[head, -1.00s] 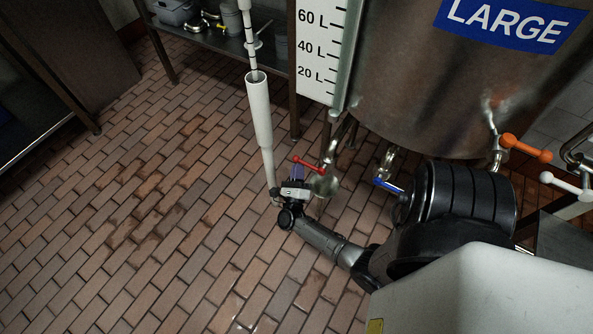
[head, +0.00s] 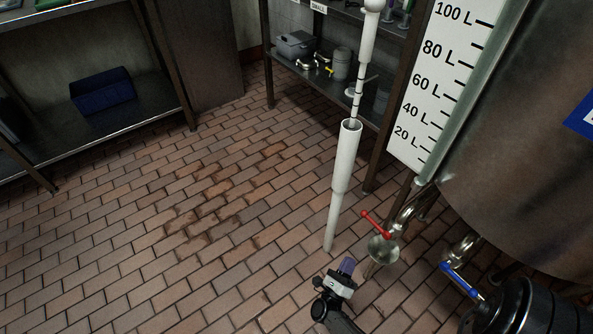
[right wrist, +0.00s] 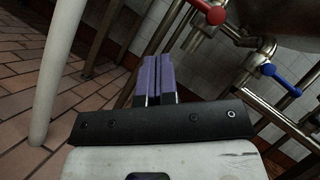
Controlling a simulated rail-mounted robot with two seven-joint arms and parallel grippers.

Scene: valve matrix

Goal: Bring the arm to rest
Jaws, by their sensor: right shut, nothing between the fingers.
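My right gripper (head: 347,267) is at the bottom of the head view, above the brick floor, with its arm coming in from the bottom edge. In the right wrist view its purple fingers (right wrist: 157,78) are together and hold nothing. The gripper is apart from the red valve handle (head: 376,224), which is above and to the right of it in the head view. A blue valve handle (head: 461,281) is further right. My left gripper is not in view.
A white vertical pipe (head: 346,160) stands close to the gripper; it also shows in the right wrist view (right wrist: 58,70). The large metal tank (head: 520,170) and its level scale (head: 437,85) are at the right. A shelf (head: 120,115) with a blue bin (head: 101,90) is at the left. The floor between is clear.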

